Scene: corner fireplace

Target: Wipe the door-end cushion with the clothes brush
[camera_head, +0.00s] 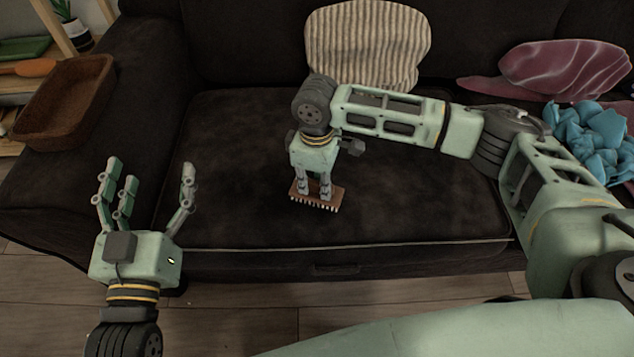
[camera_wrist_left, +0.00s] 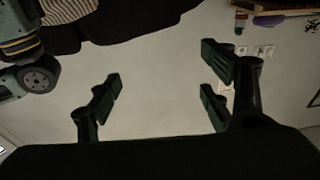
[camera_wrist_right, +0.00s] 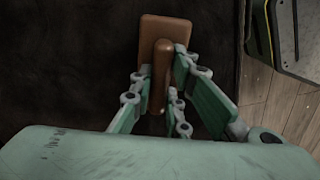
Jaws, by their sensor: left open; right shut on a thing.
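The clothes brush (camera_head: 326,194) has a brown wooden back and pale bristles that point down. My right gripper (camera_head: 314,192) is shut on its handle, which also shows between the fingers in the right wrist view (camera_wrist_right: 162,75). The brush is low over the dark seat cushion (camera_head: 232,150) of the sofa, near its front middle; I cannot tell whether the bristles touch the cushion. My left gripper (camera_head: 145,195) is open and empty, in front of the sofa's left part. The left wrist view shows its spread fingers (camera_wrist_left: 165,95) with nothing between them.
A striped pillow (camera_head: 366,45) leans on the backrest. A purple cushion (camera_head: 565,70) and a crumpled blue cloth (camera_head: 590,135) lie at the right. A brown tray (camera_head: 66,100) sits on the left armrest, beside a shelf with a plant. Wooden floor (camera_head: 240,322) is in front.

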